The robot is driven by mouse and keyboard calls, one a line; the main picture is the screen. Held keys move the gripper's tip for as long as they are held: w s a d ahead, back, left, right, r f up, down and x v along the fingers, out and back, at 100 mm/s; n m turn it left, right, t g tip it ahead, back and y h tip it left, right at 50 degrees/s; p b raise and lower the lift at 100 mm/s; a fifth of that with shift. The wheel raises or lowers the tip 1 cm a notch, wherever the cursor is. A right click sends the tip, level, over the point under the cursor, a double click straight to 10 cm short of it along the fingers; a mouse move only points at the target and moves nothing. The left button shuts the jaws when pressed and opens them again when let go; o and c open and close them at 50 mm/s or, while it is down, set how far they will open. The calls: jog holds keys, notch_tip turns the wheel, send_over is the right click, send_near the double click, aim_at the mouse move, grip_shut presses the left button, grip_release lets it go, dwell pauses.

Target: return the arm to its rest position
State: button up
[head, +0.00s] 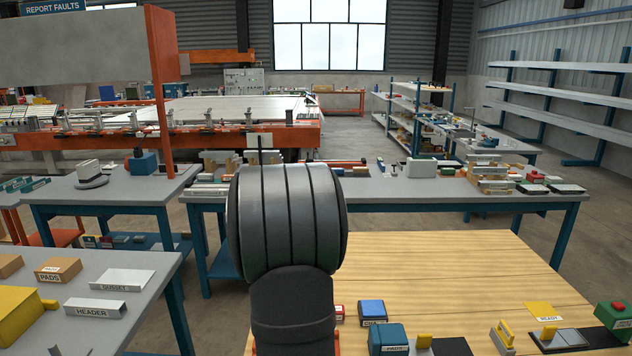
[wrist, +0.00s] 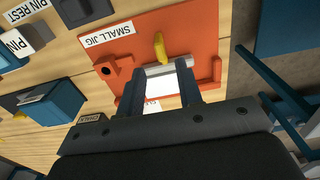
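My gripper (wrist: 161,72) shows in the wrist view, with its two dark fingers apart and nothing visibly pinched between them. It is over an orange plate labelled SMALL JIG (wrist: 205,32). A white piece (wrist: 160,93) with a grey bar (wrist: 166,68) along one edge shows between the fingers, on the jig; I cannot tell the exact gap to the fingers. A yellow clamp handle (wrist: 160,48) stands beside the bar. In the head view my arm fills the middle and hides the gripper and the jig.
The wooden table (head: 440,268) holds blue bins (head: 388,338), a yellow READY card (head: 544,310) and a green box with a red button (head: 613,315) at right. A grey bench (head: 130,265) with HEADER and GUSSET parts stands left. The table's back middle is clear.

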notch_tip(320, 180, down, 8)
jog(key=shift+r, duration=0.25)
jog(key=shift+s, duration=0.1)
notch_tip(320, 180, up, 17)
notch_tip(320, 180, down, 16)
jog(key=shift+f, duration=0.2)
jog(key=s, duration=0.4)
jog(key=shift+f, duration=0.25)
jog(key=w+r, duration=0.2)
jog(key=r, duration=1.3)
jog(key=w+r, duration=0.2)
jog(key=r, duration=1.3)
jog(key=shift+r, duration=0.25)
